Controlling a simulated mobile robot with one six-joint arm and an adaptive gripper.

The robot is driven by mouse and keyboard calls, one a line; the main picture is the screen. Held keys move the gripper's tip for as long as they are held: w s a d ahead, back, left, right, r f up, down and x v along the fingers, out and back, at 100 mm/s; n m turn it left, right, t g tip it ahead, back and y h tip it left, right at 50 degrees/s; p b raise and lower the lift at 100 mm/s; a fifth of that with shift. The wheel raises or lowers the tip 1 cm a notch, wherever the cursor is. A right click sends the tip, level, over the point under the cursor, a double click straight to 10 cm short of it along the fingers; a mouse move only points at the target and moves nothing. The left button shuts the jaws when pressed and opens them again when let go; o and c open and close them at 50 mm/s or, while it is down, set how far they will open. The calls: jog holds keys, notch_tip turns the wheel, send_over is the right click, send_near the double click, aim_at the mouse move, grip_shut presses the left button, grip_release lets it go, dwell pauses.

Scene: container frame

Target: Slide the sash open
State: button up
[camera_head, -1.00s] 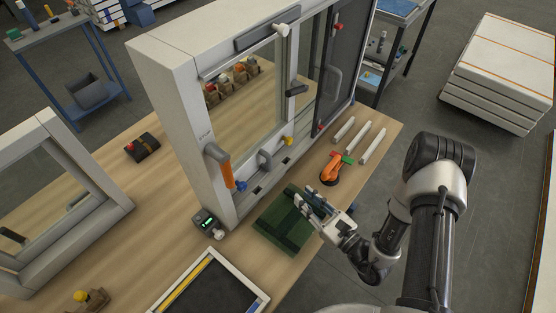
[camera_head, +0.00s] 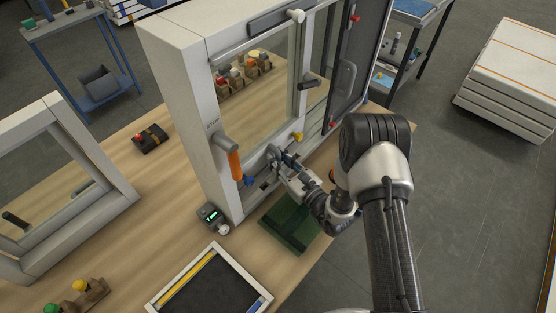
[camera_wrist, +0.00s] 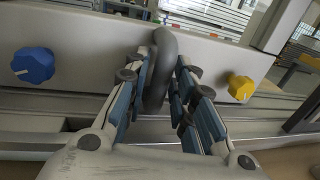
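The sash (camera_head: 262,95) is a glazed panel in a white upright frame (camera_head: 185,90) on the bench. A grey loop handle (camera_head: 273,153) sits on its lower rail, and it also shows in the wrist view (camera_wrist: 162,65). My gripper (camera_head: 283,158) is at this handle. In the wrist view my gripper (camera_wrist: 168,85) has its blue-padded fingers apart, one on each side of the handle. The handle is closer to the left finger, and contact cannot be told. A blue knob (camera_wrist: 33,65) is left of the handle and a yellow knob (camera_wrist: 241,88) right.
An orange-gripped lever (camera_head: 234,160) is on the frame's left post. A dark lever (camera_head: 308,82) is on the right stile. A green mat (camera_head: 290,222) lies below my arm. A small lit device (camera_head: 210,214) and a black tray (camera_head: 212,285) are on the bench at front.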

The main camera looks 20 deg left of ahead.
jog(key=shift+w+a, duration=0.1)
jog(key=shift+a, duration=0.1)
grip_shut()
dwell(0.6)
